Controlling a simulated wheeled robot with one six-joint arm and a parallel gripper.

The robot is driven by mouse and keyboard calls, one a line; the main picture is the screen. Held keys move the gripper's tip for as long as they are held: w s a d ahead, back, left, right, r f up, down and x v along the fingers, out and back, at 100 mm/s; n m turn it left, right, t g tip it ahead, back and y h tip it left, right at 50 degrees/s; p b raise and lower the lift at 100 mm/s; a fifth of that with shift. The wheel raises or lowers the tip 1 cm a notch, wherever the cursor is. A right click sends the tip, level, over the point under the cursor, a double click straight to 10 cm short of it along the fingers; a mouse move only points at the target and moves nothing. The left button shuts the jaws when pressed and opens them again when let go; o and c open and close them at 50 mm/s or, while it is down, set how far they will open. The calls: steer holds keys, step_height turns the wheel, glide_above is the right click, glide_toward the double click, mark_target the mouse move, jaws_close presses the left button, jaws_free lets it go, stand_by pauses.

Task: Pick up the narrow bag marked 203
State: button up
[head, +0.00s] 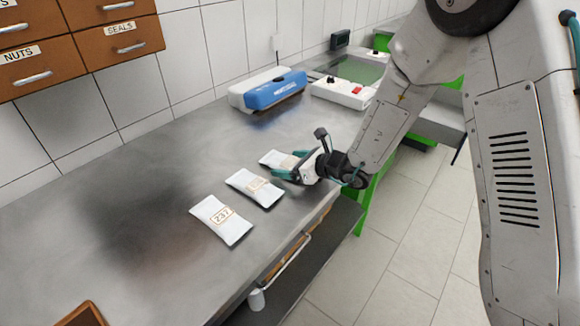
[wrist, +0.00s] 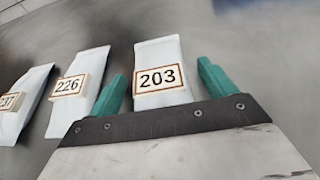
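The narrow bag marked 203 (wrist: 158,54) lies on the steel bench, white with a tan-framed label. In the head view the same bag (head: 271,158) is the farthest of three, partly hidden by my gripper. My gripper (head: 286,176) is open, with its teal fingers low at the bench. In the wrist view my gripper (wrist: 162,80) has one finger on each side of bag 203, with a visible gap at the right finger. A bag marked 226 (wrist: 88,68) lies to the left, close to the left finger. A bag marked 237 (wrist: 27,85) lies farther left.
Brown drawers (head: 118,42) hang at the upper left.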

steer(key=c, duration=1)
steer(key=shift+r, duration=0.1)
